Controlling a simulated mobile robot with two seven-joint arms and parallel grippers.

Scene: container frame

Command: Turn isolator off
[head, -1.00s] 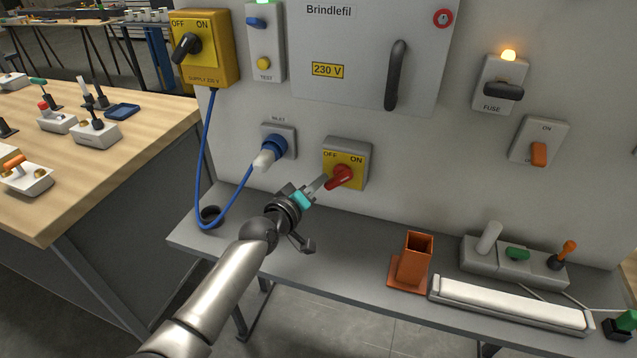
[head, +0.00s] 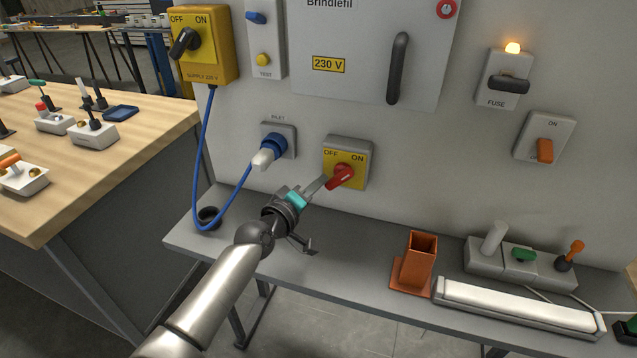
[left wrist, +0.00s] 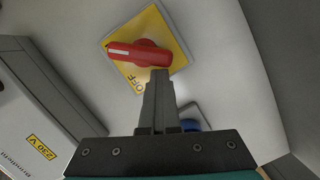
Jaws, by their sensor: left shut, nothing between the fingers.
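The isolator is a grey box with a yellow plate (head: 357,160) marked OFF and ON, low on the panel. Its red handle (head: 339,178) slants from lower left to upper right. In the left wrist view the red handle (left wrist: 138,54) has a white-marked end, which points away from the OFF word, toward the hidden ON side. My left gripper (head: 323,183) is shut and empty, its fingertips right at the handle. In the left wrist view the fingertips (left wrist: 160,76) overlap the handle's end opposite the white mark; I cannot tell whether they touch. My right gripper is not in view.
A blue inlet plug (head: 272,147) with a cable is just left of the isolator. A yellow supply switch (head: 205,45) is upper left. The grey shelf (head: 345,262) below carries an orange holder (head: 413,262) and a white tube lamp (head: 515,307). The wooden bench (head: 110,155) is left.

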